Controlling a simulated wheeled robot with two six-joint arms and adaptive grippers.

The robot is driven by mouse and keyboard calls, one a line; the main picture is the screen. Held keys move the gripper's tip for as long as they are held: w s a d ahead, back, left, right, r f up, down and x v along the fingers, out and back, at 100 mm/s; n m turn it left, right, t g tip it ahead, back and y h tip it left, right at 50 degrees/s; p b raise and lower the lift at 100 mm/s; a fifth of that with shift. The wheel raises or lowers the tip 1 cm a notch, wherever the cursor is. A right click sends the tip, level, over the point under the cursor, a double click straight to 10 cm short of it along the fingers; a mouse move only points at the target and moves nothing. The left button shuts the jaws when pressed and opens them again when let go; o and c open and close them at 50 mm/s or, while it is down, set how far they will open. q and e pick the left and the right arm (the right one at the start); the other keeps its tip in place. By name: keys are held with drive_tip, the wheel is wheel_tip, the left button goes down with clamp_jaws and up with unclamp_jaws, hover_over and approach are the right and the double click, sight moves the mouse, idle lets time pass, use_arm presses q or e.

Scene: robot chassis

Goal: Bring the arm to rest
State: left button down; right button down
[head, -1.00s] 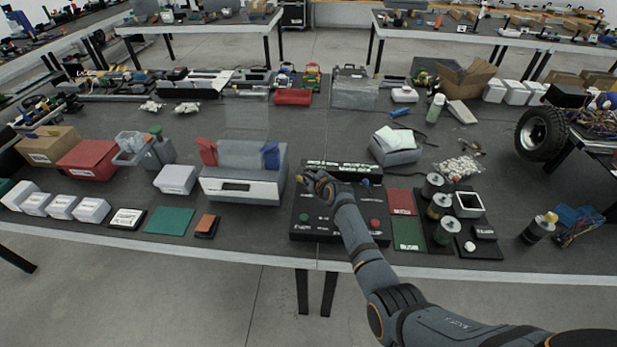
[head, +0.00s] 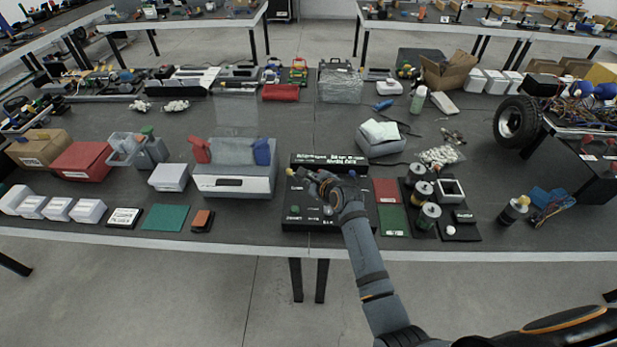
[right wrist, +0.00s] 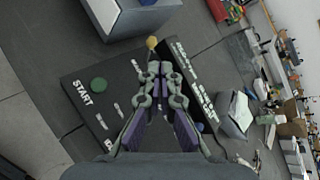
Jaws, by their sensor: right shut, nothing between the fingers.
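My right gripper (head: 312,178) is over the black button box (head: 298,222) at the front middle of the table. In the right wrist view my right gripper (right wrist: 157,70) has its fingers together with nothing between them. The box carries a green button (right wrist: 98,85) beside the word START. A yellow button (right wrist: 152,42) shows just beyond the fingertips; whether they touch it I cannot tell. My right arm comes in from the lower right and hides part of the box. My left gripper is not in view.
A grey machine (head: 235,185) stands left of the box. Red (head: 386,190) and green (head: 394,221) mats and several cylinders (head: 428,215) on a black board lie to its right. A grey device (head: 380,145) stands behind. The floor in front of the table is clear.

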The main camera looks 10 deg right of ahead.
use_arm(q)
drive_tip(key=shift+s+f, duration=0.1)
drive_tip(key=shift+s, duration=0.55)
